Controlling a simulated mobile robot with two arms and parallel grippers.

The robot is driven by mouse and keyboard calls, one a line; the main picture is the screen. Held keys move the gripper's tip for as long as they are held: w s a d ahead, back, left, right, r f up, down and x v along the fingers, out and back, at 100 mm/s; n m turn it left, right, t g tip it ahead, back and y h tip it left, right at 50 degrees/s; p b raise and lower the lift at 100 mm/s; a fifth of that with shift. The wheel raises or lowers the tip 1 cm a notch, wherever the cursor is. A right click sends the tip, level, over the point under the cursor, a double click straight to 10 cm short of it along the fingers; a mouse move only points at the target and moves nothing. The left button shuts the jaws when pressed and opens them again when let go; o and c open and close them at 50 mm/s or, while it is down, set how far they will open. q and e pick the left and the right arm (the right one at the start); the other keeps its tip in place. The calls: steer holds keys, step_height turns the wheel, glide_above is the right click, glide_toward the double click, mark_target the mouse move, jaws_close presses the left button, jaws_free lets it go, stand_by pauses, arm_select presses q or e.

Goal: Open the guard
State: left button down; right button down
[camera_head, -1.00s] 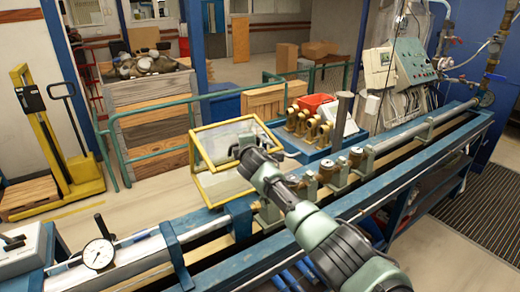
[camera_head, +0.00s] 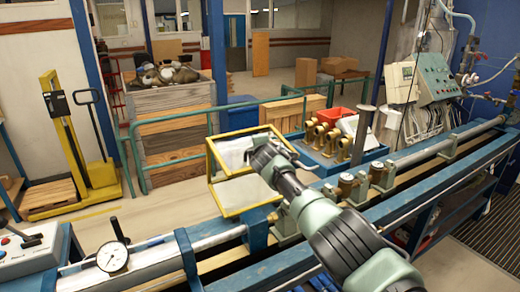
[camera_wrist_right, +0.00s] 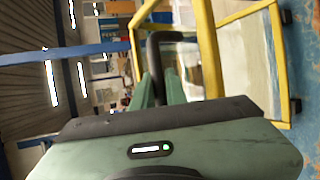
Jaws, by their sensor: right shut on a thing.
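The guard (camera_head: 208,168) is a yellow-framed cover with clear panels, over the blue bench left of the brass meters. It stands tilted up, with its lower edge near the bench rail. My right gripper (camera_head: 262,152) is at its right side, my arm reaching in from the lower right. In the right wrist view, the yellow frame (camera_wrist_right: 208,50) fills the upper right, and a black bar handle (camera_wrist_right: 153,60) lies between the fingers of my right gripper (camera_wrist_right: 160,88), which are closed on it. The forearm hides part of the guard. My left gripper is not in view.
A dial gauge (camera_head: 113,257) stands on the bench at the lower left, beside a grey control box (camera_head: 35,250). Brass meters (camera_head: 322,135) and a red bin (camera_head: 335,116) are behind the bench. A green railing (camera_head: 170,137) runs behind the guard.

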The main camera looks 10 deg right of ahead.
steer(key=c, duration=1.4)
jaws_free()
steer(key=shift+f, duration=0.1)
steer(key=shift+c, duration=0.2)
steer(key=shift+s+r+p, duration=0.3)
steer(key=shift+s+p, duration=0.25)
steer(key=shift+p, duration=0.25)
steer(key=shift+s+r+p, duration=0.3)
steer(key=shift+s+p, duration=0.15)
steer(key=shift+s, duration=0.55)
steer(key=shift+b+v, duration=0.55)
steer(key=shift+v, duration=1.75)
